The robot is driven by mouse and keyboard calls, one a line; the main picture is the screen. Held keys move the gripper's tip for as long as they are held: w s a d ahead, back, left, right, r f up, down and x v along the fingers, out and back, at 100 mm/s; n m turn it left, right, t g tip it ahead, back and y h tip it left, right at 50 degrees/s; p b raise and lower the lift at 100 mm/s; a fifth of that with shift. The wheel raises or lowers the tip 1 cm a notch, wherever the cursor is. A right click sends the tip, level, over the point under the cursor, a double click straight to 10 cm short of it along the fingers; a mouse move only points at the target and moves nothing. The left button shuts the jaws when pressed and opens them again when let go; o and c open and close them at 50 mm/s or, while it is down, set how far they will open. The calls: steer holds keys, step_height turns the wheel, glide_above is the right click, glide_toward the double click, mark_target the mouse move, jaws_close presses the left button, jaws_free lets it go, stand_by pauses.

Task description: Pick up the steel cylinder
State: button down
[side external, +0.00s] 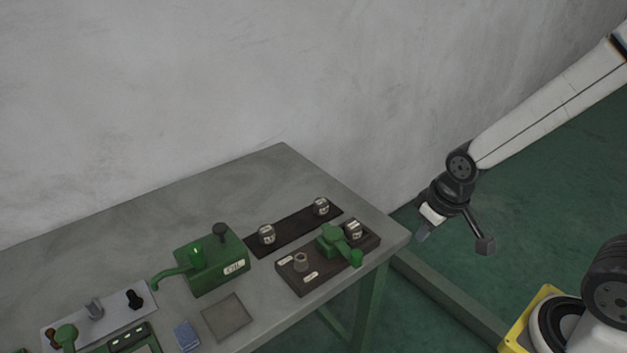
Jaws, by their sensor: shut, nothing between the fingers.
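Several small steel-coloured cylindrical pieces stand upright on the table. One plain grey cylinder (301,262) is on the front left of a brown board (318,279). A labelled cylinder (353,229) stands at that board's back right. Two more labelled cylinders, a left one (267,234) and a right one (321,206), stand on a dark strip (293,228). I cannot tell which one the task means. My gripper (422,233) is shut and empty, off the table's right end, to the right of all of them and touching none. Its fingertips show small and dark.
A green lever clamp (336,243) sits on the brown board between its cylinders. A green machine (215,263) with a handle stands left of it. A grey plate (227,317), a blue block (186,335) and a light panel (112,318) lie further left. The table's back left is clear.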

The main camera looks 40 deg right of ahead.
jaws_free()
stand_by(0.3)
